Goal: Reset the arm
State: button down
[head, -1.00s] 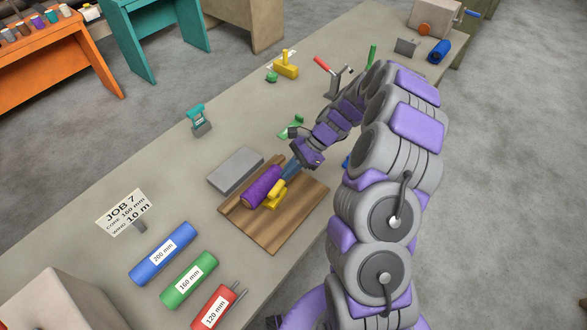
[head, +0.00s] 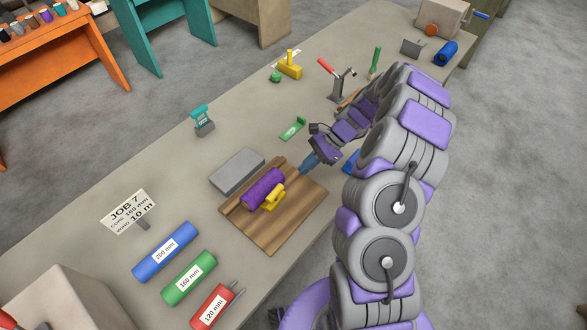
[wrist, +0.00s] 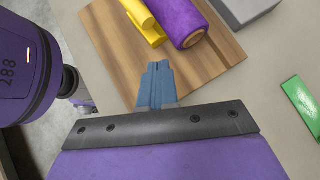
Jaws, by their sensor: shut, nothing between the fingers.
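My gripper (head: 308,164) is shut and empty. In the head view it is at the upper right edge of the wooden board (head: 268,232), apart from the purple roll (head: 262,188) and the yellow tool (head: 272,198) lying on that board. In the wrist view my blue fingertips (wrist: 157,78) are together over the board (wrist: 110,45), with the yellow tool (wrist: 145,22) and the purple roll (wrist: 183,20) beyond them. The bent arm fills the right side of the head view.
A grey block (head: 237,171) lies beside the board. Blue (head: 165,252), green (head: 189,278) and red (head: 213,306) cylinders lie at the front, by a JOB 7 sign (head: 128,211). A green piece (head: 293,128) and a red-handled stand (head: 337,82) are behind my gripper.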

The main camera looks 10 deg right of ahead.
jog(key=shift+s+a+r+p+v, duration=0.3)
jog(key=shift+s+r+p+v, duration=0.3)
jog(key=shift+v, duration=3.6)
jog(key=s+a+r+n+g+h, duration=0.1)
jog(key=s+a+r+n+h, duration=0.2)
jog(key=s+a+r+n, duration=0.75)
jog(key=s+r+n+h, duration=0.2)
jog(key=s+h, duration=0.1)
jog(key=s, duration=0.8)
jog(key=s+d+r+n+t+h, duration=0.1)
jog(key=s+r+n+h, duration=0.2)
jog(key=s, duration=0.9)
jog(key=shift+s+d+b, duration=0.2)
jog(key=shift+d+b, duration=0.15)
jog(key=shift+d+r, duration=0.1)
